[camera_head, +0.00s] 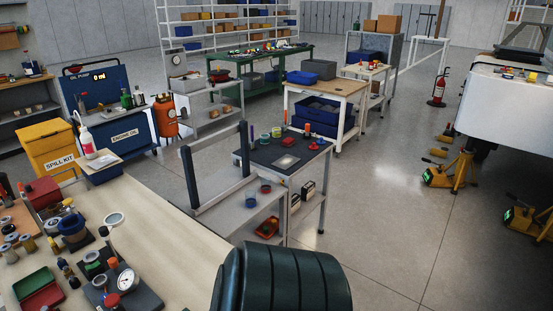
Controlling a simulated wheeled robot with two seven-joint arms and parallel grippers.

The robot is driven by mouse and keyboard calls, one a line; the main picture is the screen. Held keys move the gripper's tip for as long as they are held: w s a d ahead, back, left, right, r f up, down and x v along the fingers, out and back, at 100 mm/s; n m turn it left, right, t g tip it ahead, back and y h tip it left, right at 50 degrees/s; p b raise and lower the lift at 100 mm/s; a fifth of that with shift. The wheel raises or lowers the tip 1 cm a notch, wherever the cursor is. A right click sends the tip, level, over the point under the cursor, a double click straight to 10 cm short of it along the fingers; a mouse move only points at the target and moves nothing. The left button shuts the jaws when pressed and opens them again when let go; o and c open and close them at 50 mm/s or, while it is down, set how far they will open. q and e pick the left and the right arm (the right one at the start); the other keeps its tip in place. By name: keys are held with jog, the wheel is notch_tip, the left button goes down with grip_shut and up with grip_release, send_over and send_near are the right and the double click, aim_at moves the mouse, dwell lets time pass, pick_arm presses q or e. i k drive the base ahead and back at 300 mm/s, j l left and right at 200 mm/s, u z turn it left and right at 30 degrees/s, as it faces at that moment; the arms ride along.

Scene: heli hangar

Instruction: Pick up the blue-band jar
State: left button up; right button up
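I cannot pick out a blue-band jar with certainty; the small containers are too small for their bands to be read. Several small jars and tins stand on the dark top of a grey cart (262,158) in the middle, among them a green-topped one (276,132). More small jars (27,243) stand on the pale workbench (160,235) at the lower left. A blue round container (73,226) is also on that bench. Neither of my grippers shows in this view.
A dark ribbed rounded shape (285,278) fills the bottom centre. Two dark uprights (190,178) stand between bench and cart. A wooden-topped table (330,87) is behind the cart. Yellow jacks (452,172) stand at the right. The floor (385,220) right of the cart is clear.

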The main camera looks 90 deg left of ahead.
aim_at(251, 199)
jog(key=j+u, duration=0.1)
jog(key=u, duration=1.4)
jog(key=i+u, duration=0.15)
jog(key=u, duration=0.25)
jog(key=i+l+u, duration=0.1)
jog(key=u, duration=0.3)
jog(key=i+l+u, duration=0.1)
jog(key=u, duration=0.25)
jog(key=i+l+u, duration=0.2)
jog(key=u, duration=0.2)
jog(key=i+l+u, duration=0.4)
jog(key=l, duration=0.25)
jog(key=i+l+u, duration=0.2)
jog(key=l, duration=0.2)
jog(key=l+u, duration=0.2)
jog(key=l, duration=0.15)
jog(key=i+l, duration=0.1)
jog(key=l, duration=0.2)
jog(key=i+l, duration=0.1)
jog(key=l, duration=0.2)
jog(key=i+l, duration=0.1)
jog(key=l, duration=0.25)
